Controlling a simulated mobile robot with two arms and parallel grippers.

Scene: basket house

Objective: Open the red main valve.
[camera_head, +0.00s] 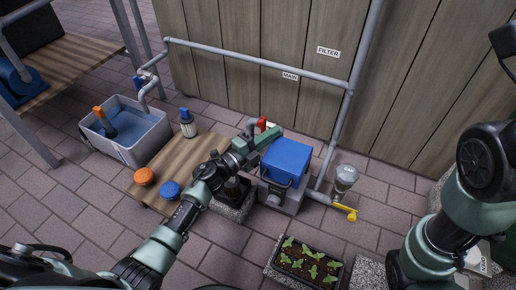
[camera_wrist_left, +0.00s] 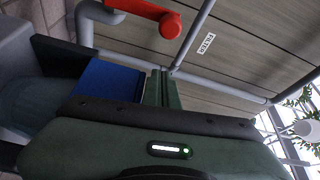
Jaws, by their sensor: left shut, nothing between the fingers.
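The red main valve (camera_head: 262,124) shows as a small red piece just behind my left gripper in the head view, partly hidden by it. In the left wrist view the red valve handle (camera_wrist_left: 150,12) is a lever with a rounded end, at the top of the picture beside a grey pipe. My left gripper (camera_head: 268,139) is shut and empty, close to the valve and beside the blue-topped box. Its green fingers also show in the left wrist view (camera_wrist_left: 160,88), below the red handle and apart from it in the picture. My right arm is at the right; its gripper does not show.
A box with a blue lid (camera_head: 287,158) stands right of my left gripper. A yellow lever (camera_head: 345,210) sits below a grey filter housing (camera_head: 344,177). A wooden bench (camera_head: 165,160) holds orange and blue caps. A water tub (camera_head: 108,146) and seedling tray (camera_head: 305,268) stand nearby.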

